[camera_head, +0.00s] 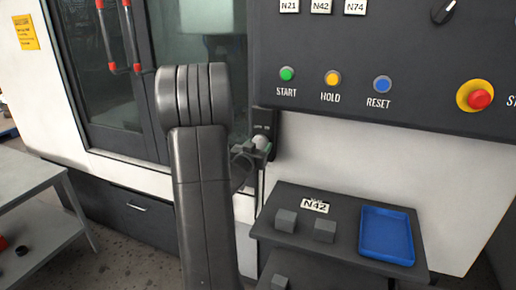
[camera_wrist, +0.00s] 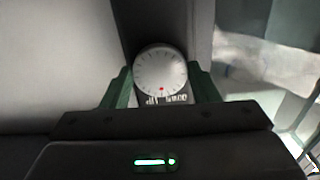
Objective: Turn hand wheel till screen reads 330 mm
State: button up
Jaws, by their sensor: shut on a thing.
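In the head view my arm hides much of the gripper. No screen with a mm reading shows in either view.
A dark control panel (camera_head: 390,45) with START, HOLD and RESET buttons and a red stop button (camera_head: 480,98) is above right. Below it, a dark stand (camera_head: 340,226) holds grey blocks and a blue tray (camera_head: 387,234). A grey table (camera_head: 35,190) stands at left.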

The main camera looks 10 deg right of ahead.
jog(key=m+b, duration=0.1)
jog(key=b, duration=0.1)
jog(key=m+b, duration=0.2)
jog(key=shift+f, duration=0.25)
jog(key=m+b, duration=0.5)
jog(key=m, duration=0.2)
jog(key=shift+b, duration=0.35)
jog(key=m+b, duration=0.3)
jog(key=m, duration=0.1)
jog(key=shift+r, duration=0.1)
jog(key=shift+r+m+b, duration=0.1)
jog(key=shift+m+b, duration=1.35)
jog(key=shift+m, duration=1.25)
jog(key=o, duration=1)
